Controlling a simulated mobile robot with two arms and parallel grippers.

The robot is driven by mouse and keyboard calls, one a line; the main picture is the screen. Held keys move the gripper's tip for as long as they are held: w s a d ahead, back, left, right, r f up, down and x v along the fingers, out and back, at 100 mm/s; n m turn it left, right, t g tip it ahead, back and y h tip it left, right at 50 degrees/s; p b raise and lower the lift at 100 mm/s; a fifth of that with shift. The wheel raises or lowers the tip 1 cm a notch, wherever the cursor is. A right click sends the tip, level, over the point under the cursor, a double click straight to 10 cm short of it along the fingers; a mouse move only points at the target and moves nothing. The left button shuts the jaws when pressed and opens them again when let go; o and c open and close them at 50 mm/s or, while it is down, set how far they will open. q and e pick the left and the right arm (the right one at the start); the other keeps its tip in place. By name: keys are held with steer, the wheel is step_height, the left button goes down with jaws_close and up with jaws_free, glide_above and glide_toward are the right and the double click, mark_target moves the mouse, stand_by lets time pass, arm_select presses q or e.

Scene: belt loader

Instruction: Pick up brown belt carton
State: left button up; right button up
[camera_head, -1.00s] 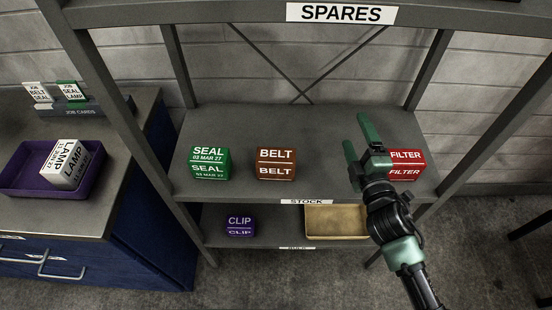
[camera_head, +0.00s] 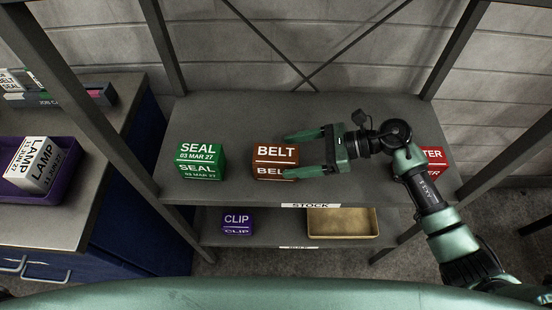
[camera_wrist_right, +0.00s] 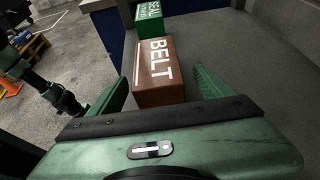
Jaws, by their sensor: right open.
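The brown belt carton (camera_head: 268,160) stands on the upper shelf (camera_head: 330,188), to the right of the green seal carton (camera_head: 201,160). My right gripper (camera_head: 302,155) reaches in from the right with its fingers pointing left at the carton. The fingers are open, and the far fingertip comes up to the carton's right side while the near one overlaps its lower front in the picture. In the right wrist view the brown carton (camera_wrist_right: 157,72) lies ahead between the two spread fingers (camera_wrist_right: 158,90). I cannot tell whether they touch it. My left gripper is not in view.
A red filter carton (camera_head: 436,157) stands at the right of the shelf, partly behind my arm. Below are a purple clip carton (camera_head: 237,222) and a tan tray (camera_head: 341,223). A purple tray (camera_head: 62,190) with a white lamp carton (camera_head: 37,163) sits on the left bench.

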mark_target(276, 158)
steer(key=x, duration=0.1)
steer(key=p+x, duration=0.1)
steer(key=x, duration=0.1)
steer(key=shift+s+a+r+p, duration=0.1)
steer(key=shift+a+r+p, duration=0.05)
steer(key=shift+a+p, duration=0.3)
steer(key=shift+a+f, duration=0.2)
steer(key=shift+a, duration=0.2)
steer(key=shift+a+f, duration=0.15)
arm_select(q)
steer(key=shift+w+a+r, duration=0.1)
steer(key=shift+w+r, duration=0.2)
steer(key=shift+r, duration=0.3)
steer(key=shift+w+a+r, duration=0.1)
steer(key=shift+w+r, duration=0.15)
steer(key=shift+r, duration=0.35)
arm_select(e)
jaws_close()
